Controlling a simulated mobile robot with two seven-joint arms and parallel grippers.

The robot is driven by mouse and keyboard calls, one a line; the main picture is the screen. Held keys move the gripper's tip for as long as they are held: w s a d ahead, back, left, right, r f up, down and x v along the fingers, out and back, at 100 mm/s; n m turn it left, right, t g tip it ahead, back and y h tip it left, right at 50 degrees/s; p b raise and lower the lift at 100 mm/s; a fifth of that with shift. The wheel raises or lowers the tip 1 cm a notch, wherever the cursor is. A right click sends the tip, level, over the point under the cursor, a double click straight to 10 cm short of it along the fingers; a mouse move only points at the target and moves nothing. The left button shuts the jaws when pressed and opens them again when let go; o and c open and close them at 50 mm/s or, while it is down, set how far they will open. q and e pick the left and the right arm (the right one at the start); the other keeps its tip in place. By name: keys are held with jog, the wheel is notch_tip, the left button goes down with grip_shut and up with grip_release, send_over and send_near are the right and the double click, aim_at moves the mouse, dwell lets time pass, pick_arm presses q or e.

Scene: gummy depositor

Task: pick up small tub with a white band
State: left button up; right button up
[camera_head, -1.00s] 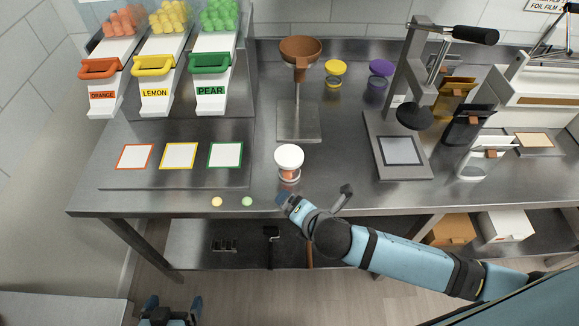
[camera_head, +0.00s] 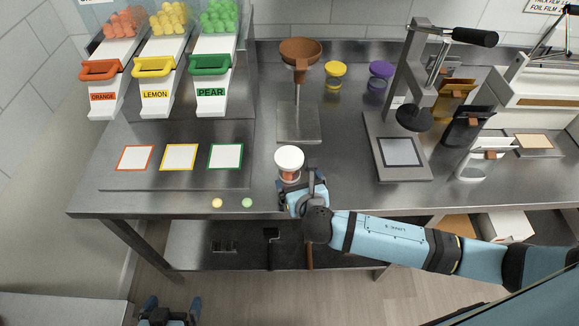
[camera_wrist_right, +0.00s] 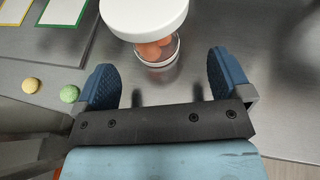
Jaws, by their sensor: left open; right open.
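The small tub with a white band (camera_head: 289,160) stands upright on the steel table near its front edge. It has a wide white top and a clear body with orange pieces inside. In the right wrist view the tub (camera_wrist_right: 146,18) is just beyond the fingertips, roughly centred between them. My right gripper (camera_head: 302,185) is open and empty, low in front of the tub; its two blue fingers show in the wrist view (camera_wrist_right: 163,80). My left gripper (camera_head: 170,308) is open at the bottom left, away from the table.
A yellow-lidded tub (camera_head: 335,74) and a purple-lidded tub (camera_head: 380,75) stand at the back. A funnel stand (camera_head: 298,122) is behind the white tub, a press (camera_head: 402,160) to the right. Yellow (camera_head: 217,203) and green (camera_head: 247,203) gummies lie to the left near the edge.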

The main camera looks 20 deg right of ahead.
aim_at(293, 175)
jog(key=x, duration=0.5)
jog(key=shift+w+a+p, duration=0.25)
jog(key=shift+p, duration=0.15)
jog(key=shift+s, duration=0.1)
jog(key=c, duration=1.2)
jog(key=shift+r, duration=0.15)
jog(key=shift+c, duration=0.2)
